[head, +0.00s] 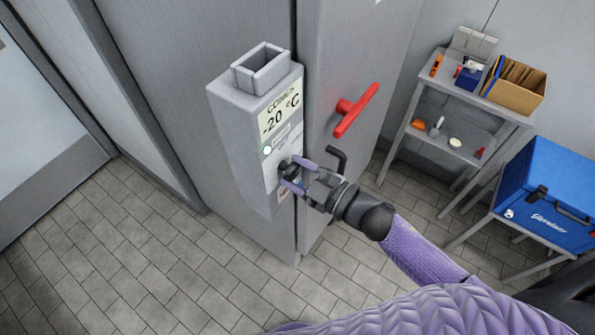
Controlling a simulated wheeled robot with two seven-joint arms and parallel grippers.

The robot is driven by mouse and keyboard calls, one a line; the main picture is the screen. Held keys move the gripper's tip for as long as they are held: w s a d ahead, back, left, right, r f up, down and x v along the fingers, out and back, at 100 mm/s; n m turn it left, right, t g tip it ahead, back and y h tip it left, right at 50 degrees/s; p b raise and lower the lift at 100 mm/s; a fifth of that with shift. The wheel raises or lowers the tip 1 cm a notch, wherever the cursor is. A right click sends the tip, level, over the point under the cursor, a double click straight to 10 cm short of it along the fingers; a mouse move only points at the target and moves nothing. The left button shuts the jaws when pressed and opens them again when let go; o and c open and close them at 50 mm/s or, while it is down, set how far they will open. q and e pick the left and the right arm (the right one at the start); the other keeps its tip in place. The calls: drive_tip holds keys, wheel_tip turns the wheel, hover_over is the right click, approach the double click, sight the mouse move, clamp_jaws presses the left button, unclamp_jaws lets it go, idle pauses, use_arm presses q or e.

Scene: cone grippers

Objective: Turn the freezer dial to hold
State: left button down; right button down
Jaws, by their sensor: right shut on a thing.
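The freezer (229,168) is a tall grey cabinet with a control box on its front. The box has a label reading "-20 °C" (279,112) and a small light spot (268,150) on its panel. The dark dial (287,170) sits low on the panel, partly hidden by my fingers. My right gripper (290,173), with purple fingertips, is shut on the dial. The dial's setting cannot be read. My left gripper is not in view.
A red handle (356,109) sticks out from the cabinet door, above a black hook-shaped lever (339,160). At the right stand a grey shelf (452,113) with tools and a cardboard box (516,85), and a blue cooler (547,196). The tiled floor (130,250) at left is clear.

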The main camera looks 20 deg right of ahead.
drive_tip(key=shift+n, duration=1.9)
drive_tip(key=shift+c, duration=0.7)
unclamp_jaws()
drive_tip(key=b+v, duration=0.1)
drive_tip(key=v, duration=0.9)
